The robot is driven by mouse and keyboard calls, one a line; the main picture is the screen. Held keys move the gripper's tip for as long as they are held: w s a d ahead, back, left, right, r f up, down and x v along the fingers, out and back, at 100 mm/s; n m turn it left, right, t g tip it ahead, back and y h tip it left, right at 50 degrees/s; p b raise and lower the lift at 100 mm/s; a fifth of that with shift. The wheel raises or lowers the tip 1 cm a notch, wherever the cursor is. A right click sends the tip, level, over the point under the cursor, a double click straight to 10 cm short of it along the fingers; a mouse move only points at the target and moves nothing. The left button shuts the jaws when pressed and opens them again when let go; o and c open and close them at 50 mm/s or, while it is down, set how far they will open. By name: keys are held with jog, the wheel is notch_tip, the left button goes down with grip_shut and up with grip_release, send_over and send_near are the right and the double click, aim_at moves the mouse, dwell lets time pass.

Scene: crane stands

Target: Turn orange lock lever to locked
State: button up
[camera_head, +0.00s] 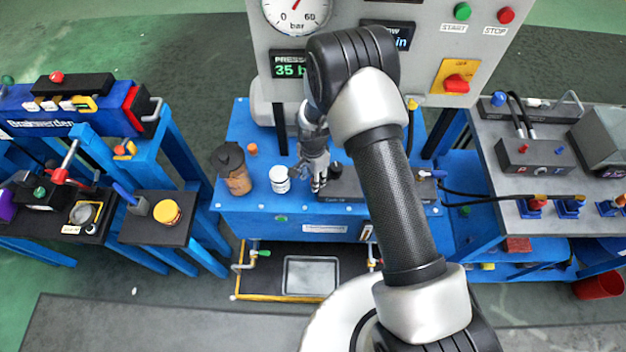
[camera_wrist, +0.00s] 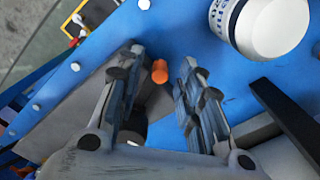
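In the wrist view, a small orange cylindrical end (camera_wrist: 160,71), which looks like the tip of the lock lever, shows between my fingertips. A grey-brown part lies just behind it, partly hidden by my left finger. My gripper (camera_wrist: 163,58) is open, its two fingers apart on either side of the orange end, with visible gaps. In the head view my gripper (camera_head: 318,182) points down over the blue bench top, and the lever cannot be made out there. Whether the lever stands locked or unlocked cannot be told.
A white jar (camera_head: 280,180) stands close beside my gripper; it also shows in the wrist view (camera_wrist: 262,25). A brown bottle with a dark lid (camera_head: 234,170) stands further left. The grey gauge panel (camera_head: 430,80) rises behind. The bench's front edge is close.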

jog(key=shift+f, duration=0.45)
grip_shut()
dwell(0.6)
